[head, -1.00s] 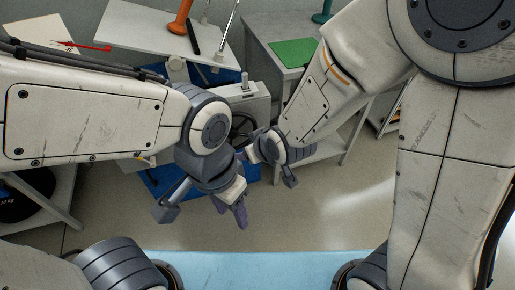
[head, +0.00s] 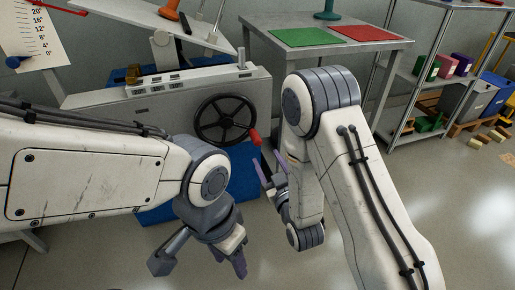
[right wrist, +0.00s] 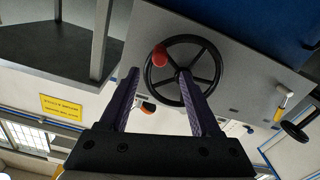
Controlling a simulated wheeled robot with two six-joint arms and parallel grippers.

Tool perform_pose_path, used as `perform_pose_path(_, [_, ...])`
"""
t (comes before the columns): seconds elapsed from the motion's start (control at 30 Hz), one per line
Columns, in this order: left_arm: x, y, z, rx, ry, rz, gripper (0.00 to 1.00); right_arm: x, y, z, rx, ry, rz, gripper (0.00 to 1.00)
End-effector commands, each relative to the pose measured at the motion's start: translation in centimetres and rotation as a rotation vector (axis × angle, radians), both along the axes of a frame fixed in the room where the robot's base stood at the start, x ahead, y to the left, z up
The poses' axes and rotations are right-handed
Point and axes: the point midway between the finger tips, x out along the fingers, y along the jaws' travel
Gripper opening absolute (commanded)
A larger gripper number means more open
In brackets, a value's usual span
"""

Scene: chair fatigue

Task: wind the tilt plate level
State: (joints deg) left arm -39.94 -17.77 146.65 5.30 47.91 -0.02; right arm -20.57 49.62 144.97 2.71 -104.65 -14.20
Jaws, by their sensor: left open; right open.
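The pale tilt plate (head: 120,10) is at the top left of the head view, cut off by the edge; it looks tilted, its visible edge running down to the right. Below it, a grey housing carries a black handwheel (head: 225,119) with a red knob (head: 255,137) at its lower right. My right gripper (head: 270,172) is open and empty just below the knob. My left gripper (head: 200,263) is open and empty, low in front of the housing.
A degree scale (head: 32,38) with a red pointer (head: 62,9) stands at the left. A grey table (head: 350,47) with green and red mats is behind my right arm. A shelf (head: 420,85) with boxes and bins is at the right. Floor is clear at lower right.

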Motion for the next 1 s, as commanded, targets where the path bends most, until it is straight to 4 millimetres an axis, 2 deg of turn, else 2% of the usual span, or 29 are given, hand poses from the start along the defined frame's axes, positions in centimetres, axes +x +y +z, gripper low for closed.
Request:
perform_pose_path(0.03, [0.0, 0.0, -1.6, 0.0, 0.0, 0.0, 0.5, 0.4, 0.1, -0.6, 0.002, -0.006, 0.0, 0.64])
perform_pose_path(0.23, [0.0, 0.0, -4.7, 0.001, 0.001, 0.0, 0.5, 1.7, 0.5, -0.5, 0.002, -0.008, 0.001, 0.64])
perform_pose_path(0.27, [0.0, 0.0, -4.2, 0.001, 0.001, 0.0, 0.5, 2.5, 0.8, -0.1, 0.002, -0.007, 0.001, 0.64])
perform_pose_path(0.4, [0.0, 0.0, -4.5, 0.0, 0.0, 0.0, 0.5, 5.3, 1.7, -0.1, 0.001, -0.004, 0.0, 0.64])
perform_pose_path(0.6, [0.0, 0.0, -5.1, 0.0, 0.0, 0.0, 0.5, 8.0, 2.6, -0.1, 0.001, -0.002, 0.001, 0.64])
perform_pose_path(0.77, [0.0, 0.0, -5.3, 0.001, 0.001, 0.0, 0.5, 8.9, 2.9, 0.0, 0.0, 0.0, 0.001, 0.64])
perform_pose_path(1.0, [0.0, 0.0, -5.3, 0.001, 0.001, 0.0, 0.5, 9.0, 2.9, 0.0, 0.0, 0.001, 0.001, 0.64])
